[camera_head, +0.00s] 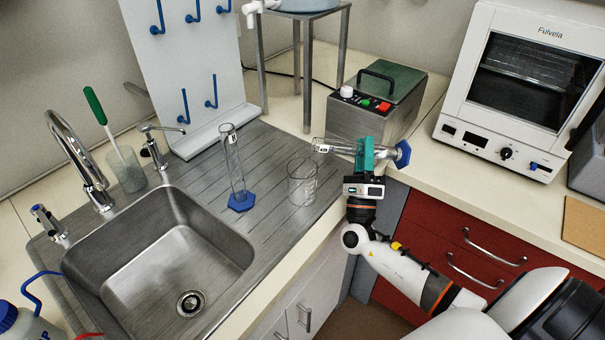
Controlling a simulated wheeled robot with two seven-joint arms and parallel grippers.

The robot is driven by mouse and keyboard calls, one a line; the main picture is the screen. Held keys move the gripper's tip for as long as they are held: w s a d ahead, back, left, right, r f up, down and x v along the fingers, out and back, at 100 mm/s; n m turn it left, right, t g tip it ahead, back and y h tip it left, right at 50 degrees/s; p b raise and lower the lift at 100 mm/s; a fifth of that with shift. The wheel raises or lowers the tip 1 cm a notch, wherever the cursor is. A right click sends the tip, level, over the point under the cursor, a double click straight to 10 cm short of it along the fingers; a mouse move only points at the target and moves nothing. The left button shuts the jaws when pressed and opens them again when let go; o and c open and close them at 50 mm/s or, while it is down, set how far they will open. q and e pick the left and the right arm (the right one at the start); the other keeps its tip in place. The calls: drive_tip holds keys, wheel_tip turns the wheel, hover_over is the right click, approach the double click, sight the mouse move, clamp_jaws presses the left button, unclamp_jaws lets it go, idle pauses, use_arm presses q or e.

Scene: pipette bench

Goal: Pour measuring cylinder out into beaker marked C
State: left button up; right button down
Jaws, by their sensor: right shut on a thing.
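My right gripper (365,152) is shut on a clear measuring cylinder (340,147) with a blue foot. The cylinder lies nearly level, its foot to the right and its mouth to the left. The mouth is above and slightly behind a clear glass beaker (303,184) in the picture, apart from it. The beaker stands upright on the right end of the ribbed drainboard. I cannot read a letter on it, and I cannot make out liquid in either vessel. My left gripper is not in view.
A second measuring cylinder (234,165) with a blue foot stands upright on the drainboard, left of the beaker. The sink (165,262) lies at left with taps behind. A green-topped metal box (375,105) stands behind my gripper, and a white oven (520,85) to its right.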

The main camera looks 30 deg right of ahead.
drive_tip(key=shift+w+a+r+n+t+y, duration=0.1)
drive_tip(key=shift+a+r+n+t+y, duration=0.2)
drive_tip(key=shift+n+t+y, duration=0.5)
drive_tip(key=shift+n, duration=0.5)
drive_tip(key=shift+r+n+t+y, duration=0.15)
drive_tip(key=shift+n+t+y, duration=0.65)
drive_tip(key=shift+n+y, duration=0.95)
drive_tip(key=shift+d+n, duration=0.2)
drive_tip(key=shift+n, duration=0.05)
drive_tip(key=shift+d, duration=0.2)
drive_tip(key=shift+r+n+t+y, duration=0.1)
drive_tip(key=shift+n+t+y, duration=0.5)
drive_tip(key=shift+n+y, duration=1.15)
drive_tip(key=shift+a+r+n, duration=0.1)
drive_tip(key=shift+r+n, duration=0.1)
drive_tip(key=shift+n, duration=0.15)
